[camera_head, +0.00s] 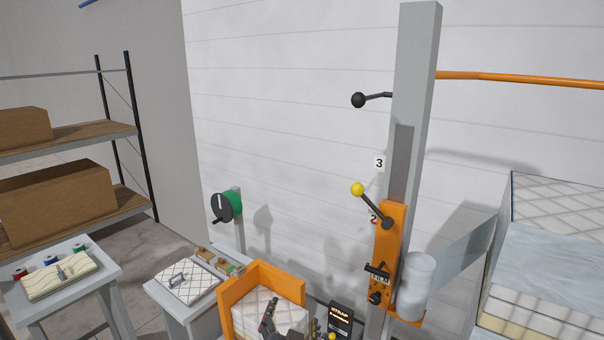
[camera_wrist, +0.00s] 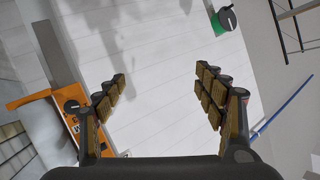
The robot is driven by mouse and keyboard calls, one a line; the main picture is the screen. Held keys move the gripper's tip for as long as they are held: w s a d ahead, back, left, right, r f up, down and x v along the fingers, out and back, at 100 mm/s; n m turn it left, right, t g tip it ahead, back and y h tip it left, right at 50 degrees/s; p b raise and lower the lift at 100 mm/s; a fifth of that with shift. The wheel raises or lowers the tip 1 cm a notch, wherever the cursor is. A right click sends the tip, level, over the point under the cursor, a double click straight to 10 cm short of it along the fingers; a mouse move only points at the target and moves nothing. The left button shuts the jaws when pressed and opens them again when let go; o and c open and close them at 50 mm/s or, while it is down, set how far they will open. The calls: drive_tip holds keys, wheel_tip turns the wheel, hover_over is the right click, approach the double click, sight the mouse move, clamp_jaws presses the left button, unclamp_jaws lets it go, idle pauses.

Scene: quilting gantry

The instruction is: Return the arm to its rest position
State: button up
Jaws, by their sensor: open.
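My gripper (camera_wrist: 160,78) is open and empty in the wrist view, its two padded fingers wide apart with the pale panelled wall beyond them. In the head view the dark fingers of my gripper (camera_head: 290,323) show at the bottom edge, in front of a quilted stack (camera_head: 255,312) in an orange corner frame (camera_head: 278,279). The rest of my arm is out of view there.
A grey mast (camera_head: 414,65) carries an orange carriage (camera_head: 390,235) with a yellow-knobbed lever (camera_head: 358,189) and a film roll (camera_head: 417,275). A STRAP box (camera_head: 341,318) stands close right of my fingers. Quilted mattresses (camera_head: 550,210) stand right, tables (camera_head: 75,290) left.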

drive_tip(key=s+a+f+n+g+y+b, duration=0.1)
drive_tip(key=s+a+f+n+g+y, duration=0.2)
drive_tip(key=s, duration=0.3)
drive_tip(key=s+a+f+n+g+y+b, duration=0.2)
drive_tip(key=s+a+f+n+g+y, duration=0.1)
drive_tip(key=s+a+g, duration=0.15)
drive_tip(key=s+d+f+n+g+h+b, duration=0.1)
drive_tip(key=s+d+f+g+h+b, duration=0.1)
drive_tip(key=s+d, duration=0.6)
drive_tip(key=s+d+f+g+h+b, duration=0.1)
drive_tip(key=s+d+b, duration=0.3)
drive_tip(key=d, duration=0.6)
drive_tip(key=s+d+r+m+t+h+b, duration=0.1)
drive_tip(key=s+d+m+t+h+b, duration=0.1)
drive_tip(key=d, duration=0.8)
drive_tip(key=shift+s+d+b, duration=0.15)
drive_tip(key=shift+b, duration=0.2)
